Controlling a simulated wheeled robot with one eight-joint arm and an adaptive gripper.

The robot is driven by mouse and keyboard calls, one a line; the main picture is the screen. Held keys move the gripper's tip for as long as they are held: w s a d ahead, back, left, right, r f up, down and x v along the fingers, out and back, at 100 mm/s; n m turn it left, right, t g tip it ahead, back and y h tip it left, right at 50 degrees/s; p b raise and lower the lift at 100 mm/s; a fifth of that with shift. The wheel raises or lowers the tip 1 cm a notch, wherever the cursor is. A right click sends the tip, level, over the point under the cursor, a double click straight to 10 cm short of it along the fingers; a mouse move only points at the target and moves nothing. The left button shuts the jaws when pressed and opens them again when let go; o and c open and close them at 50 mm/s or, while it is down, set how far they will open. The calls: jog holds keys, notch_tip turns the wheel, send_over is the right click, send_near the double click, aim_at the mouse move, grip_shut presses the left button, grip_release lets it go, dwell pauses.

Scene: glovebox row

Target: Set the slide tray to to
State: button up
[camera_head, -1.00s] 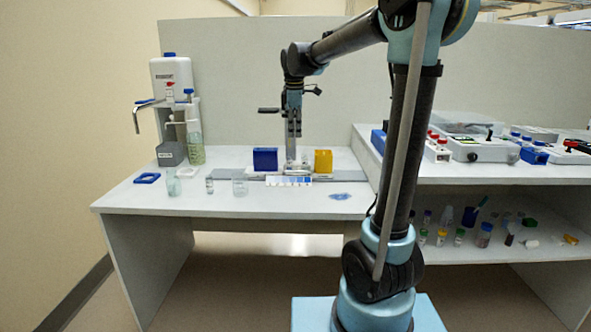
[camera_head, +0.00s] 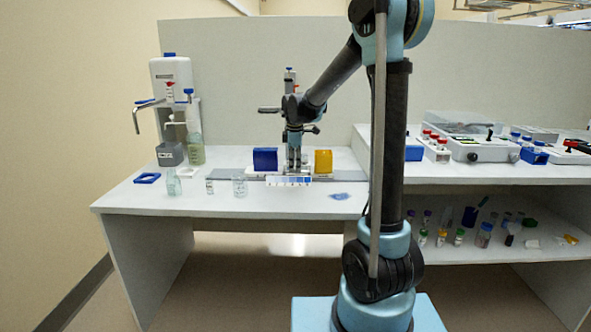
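A flat tray with white and blue sections (camera_head: 288,181), which looks like the slide tray, lies near the middle of the left bench. It is between a dark blue block (camera_head: 265,161) and a yellow block (camera_head: 323,161), slightly in front of them. My gripper (camera_head: 294,166) points down between the two blocks, just above or behind the tray. Whether it touches anything there is too small to tell. Its fingers are small and blurred, so I cannot see whether they are open or shut. My gripper and wrist hide part of the bench behind the tray.
Several small glass vessels, one a beaker (camera_head: 240,186), stand left of the tray. A dispenser (camera_head: 172,88) and a bottle (camera_head: 194,140) stand at the back left. A blue patch (camera_head: 339,196) lies at right. A raised shelf (camera_head: 490,172) with instruments adjoins on the right.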

jog(key=shift+w+f, duration=0.15)
jog(key=shift+f, duration=0.75)
grip_shut()
jog(key=shift+a, duration=0.1)
jog(key=a, duration=0.6)
jog(key=shift+w+a, duration=0.15)
jog(key=shift+w, duration=0.05)
